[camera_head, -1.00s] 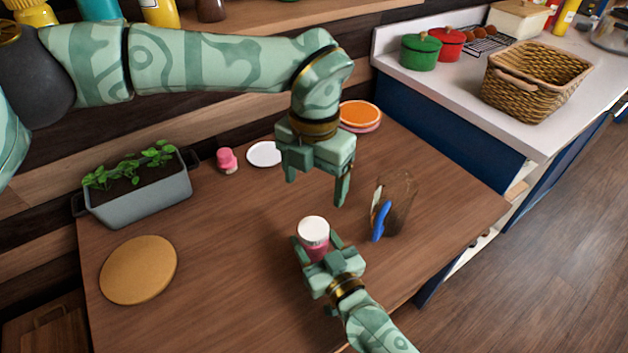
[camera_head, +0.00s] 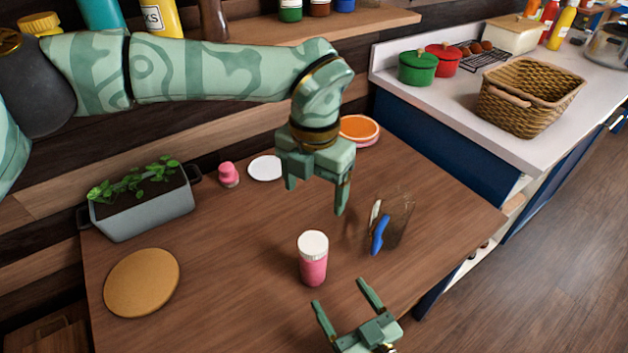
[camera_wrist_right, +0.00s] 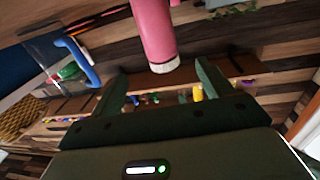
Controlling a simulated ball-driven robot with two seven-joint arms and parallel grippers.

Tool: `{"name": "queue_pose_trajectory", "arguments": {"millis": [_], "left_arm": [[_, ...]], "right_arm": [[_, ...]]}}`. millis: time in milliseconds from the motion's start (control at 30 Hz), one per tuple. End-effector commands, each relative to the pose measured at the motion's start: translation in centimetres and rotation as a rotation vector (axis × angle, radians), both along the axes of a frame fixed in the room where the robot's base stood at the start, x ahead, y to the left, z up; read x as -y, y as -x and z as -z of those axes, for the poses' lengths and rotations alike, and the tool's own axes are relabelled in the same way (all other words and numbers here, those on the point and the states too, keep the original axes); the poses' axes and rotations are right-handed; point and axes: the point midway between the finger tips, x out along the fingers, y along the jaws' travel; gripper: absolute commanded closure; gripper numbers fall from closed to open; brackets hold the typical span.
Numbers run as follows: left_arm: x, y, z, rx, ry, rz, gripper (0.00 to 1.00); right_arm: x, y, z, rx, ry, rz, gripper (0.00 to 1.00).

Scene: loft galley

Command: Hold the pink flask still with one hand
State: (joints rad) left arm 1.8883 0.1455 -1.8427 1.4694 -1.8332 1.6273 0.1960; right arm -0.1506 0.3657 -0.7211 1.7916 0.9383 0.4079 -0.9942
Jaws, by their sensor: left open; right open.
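The pink flask (camera_head: 313,262) with a white lid stands upright on the wooden table. In the right wrist view the flask (camera_wrist_right: 154,30) shows beyond the fingers, with its lid end toward them. My right gripper (camera_head: 340,294) is open and empty, in front of the flask and apart from it. Its fingers also show in the right wrist view (camera_wrist_right: 160,85). My left gripper (camera_head: 315,197) is open and empty, pointing down above the table, higher than the flask and behind it in the picture.
A clear container (camera_head: 398,222) with a blue-handled thing stands right of the flask. A planter (camera_head: 146,213), a round cork mat (camera_head: 141,282), a small pink object (camera_head: 228,174), a white disc (camera_head: 265,168) and an orange-topped dish (camera_head: 359,130) lie around. The table's left middle is clear.

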Motion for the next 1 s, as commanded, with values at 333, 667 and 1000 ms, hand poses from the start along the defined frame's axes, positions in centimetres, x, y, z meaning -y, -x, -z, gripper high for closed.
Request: {"name": "queue_pose_trajectory", "arguments": {"millis": [333, 667, 1000], "left_arm": [[0.0, 0.1, -0.6, 0.004, 0.0, 0.0, 0.22], [0.0, 0.1, -0.6, 0.004, 0.0, 0.0, 0.22], [0.0, 0.1, -0.6, 0.004, 0.0, 0.0, 0.22]], "right_arm": [[2.0, 3.8, 0.0, 0.0, -0.001, 0.0, 0.21], [2.1, 4.0, 0.0, 0.0, -0.001, 0.0, 0.21], [2.1, 4.0, 0.1, -0.001, 0.0, 0.0, 0.21]]}}
